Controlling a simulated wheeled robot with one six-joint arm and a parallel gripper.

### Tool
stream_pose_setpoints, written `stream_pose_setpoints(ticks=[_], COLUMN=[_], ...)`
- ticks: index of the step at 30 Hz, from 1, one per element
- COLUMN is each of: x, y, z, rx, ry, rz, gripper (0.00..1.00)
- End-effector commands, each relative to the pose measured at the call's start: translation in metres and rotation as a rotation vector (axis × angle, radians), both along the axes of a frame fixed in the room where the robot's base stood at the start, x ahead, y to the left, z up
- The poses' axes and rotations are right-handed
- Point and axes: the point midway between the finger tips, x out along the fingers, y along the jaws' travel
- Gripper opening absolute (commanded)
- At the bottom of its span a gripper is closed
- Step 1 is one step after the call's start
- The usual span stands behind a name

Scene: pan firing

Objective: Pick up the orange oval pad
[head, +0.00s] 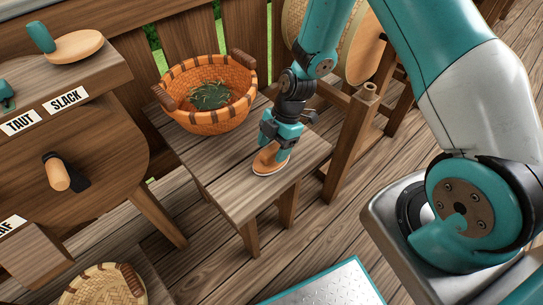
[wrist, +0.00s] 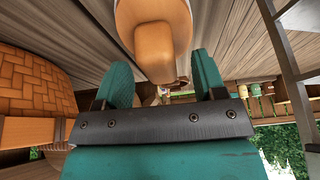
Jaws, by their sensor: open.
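The orange oval pad (head: 268,160) lies on the small wooden table (head: 238,196), near its front right part. My gripper (head: 276,148) is open and points down right at the pad, with its fingers close over it. In the wrist view the pad (wrist: 155,40) shows large at the top, just beyond and between the two teal fingertips of my gripper (wrist: 163,80). I cannot tell whether the fingers touch it.
A woven basket (head: 212,98) with green leaves stands on the same table to the left; it also shows in the wrist view (wrist: 32,85). A wooden post (head: 350,140) stands close to the right. A bench (head: 95,120) labelled TAUT and SLACK is at the left.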

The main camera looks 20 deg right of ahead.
Motion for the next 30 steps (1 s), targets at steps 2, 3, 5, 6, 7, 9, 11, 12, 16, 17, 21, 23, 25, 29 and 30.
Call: stream_pose_setpoints(ticks=[2,3,5,6,7,9,11,12,16,17,21,23,25,29,30], x=[-0.0012,-0.0013,-0.0013,-0.0013,-0.0013,-0.0012,-0.0012,-0.0012,-0.0012,-0.0012,-0.0011,-0.0012,-0.0012,-0.0009,-0.0008], y=[0.0040,0.0050,0.0056,0.0058,0.0058,0.0057,0.0057,0.0056,0.0056,0.0056,0.0056,0.0056,0.0056,0.0056,0.0056], z=[-0.0090,-0.0114,-0.0132,-0.0136,-0.0136,-0.0134,-0.0134,-0.0133,-0.0132,-0.0132,-0.0130,-0.0130,-0.0129,-0.0110,-0.0090], rx=[0.000,0.000,0.000,0.000,0.000,0.000,0.000,0.000,0.000,0.000,0.000,0.000,0.000,0.001,0.001], ry=[0.001,0.001,0.000,-0.001,-0.001,-0.001,-0.001,-0.001,-0.001,-0.001,-0.001,-0.001,-0.001,-0.002,-0.002], rz=[0.002,0.001,0.001,0.001,0.001,0.000,0.000,0.000,0.000,0.000,0.000,0.000,0.000,0.000,0.000], gripper=[0.64,0.64,0.64,0.64,0.64,0.64,0.64,0.55,0.25,0.18,0.00,0.00,0.00,0.00,0.00])
